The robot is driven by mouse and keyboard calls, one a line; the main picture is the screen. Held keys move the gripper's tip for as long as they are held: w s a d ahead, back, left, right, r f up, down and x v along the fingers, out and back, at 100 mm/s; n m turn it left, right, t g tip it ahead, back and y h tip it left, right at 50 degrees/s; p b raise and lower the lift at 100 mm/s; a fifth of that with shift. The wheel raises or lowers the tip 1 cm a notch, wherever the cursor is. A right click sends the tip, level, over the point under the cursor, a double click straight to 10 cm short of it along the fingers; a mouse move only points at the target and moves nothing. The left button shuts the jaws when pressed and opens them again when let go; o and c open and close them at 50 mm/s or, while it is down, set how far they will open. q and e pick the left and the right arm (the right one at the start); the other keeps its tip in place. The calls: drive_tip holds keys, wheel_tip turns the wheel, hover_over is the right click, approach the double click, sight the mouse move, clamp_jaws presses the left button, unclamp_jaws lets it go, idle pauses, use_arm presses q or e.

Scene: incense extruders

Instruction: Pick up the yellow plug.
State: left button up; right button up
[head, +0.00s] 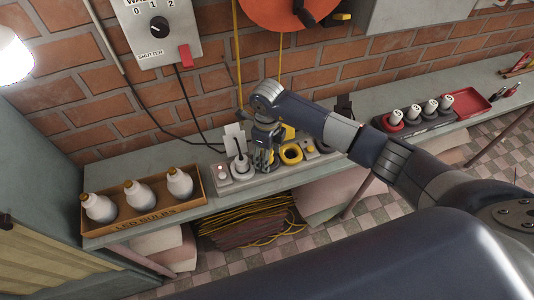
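My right arm comes in from the right, and its gripper (264,164) points down over the grey socket strip (215,186) on the bench. A yellow piece (289,131), possibly the yellow plug, shows just right of and behind the gripper, partly hidden by it. A yellow ring with a dark centre (291,154) sits on the strip right of the fingers. A white plug (241,163) with a dark cable is at the left of the fingers. The fingers are small and overlap the strip, so I cannot tell whether they hold anything. My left gripper is out of view.
A wooden box with white bulbs (150,219) stands left on the bench. A dark tray (408,128) with white-topped items and a red tray (467,104) are at the right. A switch box (157,28) and hanging yellow cords (238,60) are on the brick wall.

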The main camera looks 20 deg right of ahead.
drive_tip(key=c, duration=1.2)
drive_tip(key=shift+o, duration=0.2)
drive_tip(key=shift+r, duration=0.1)
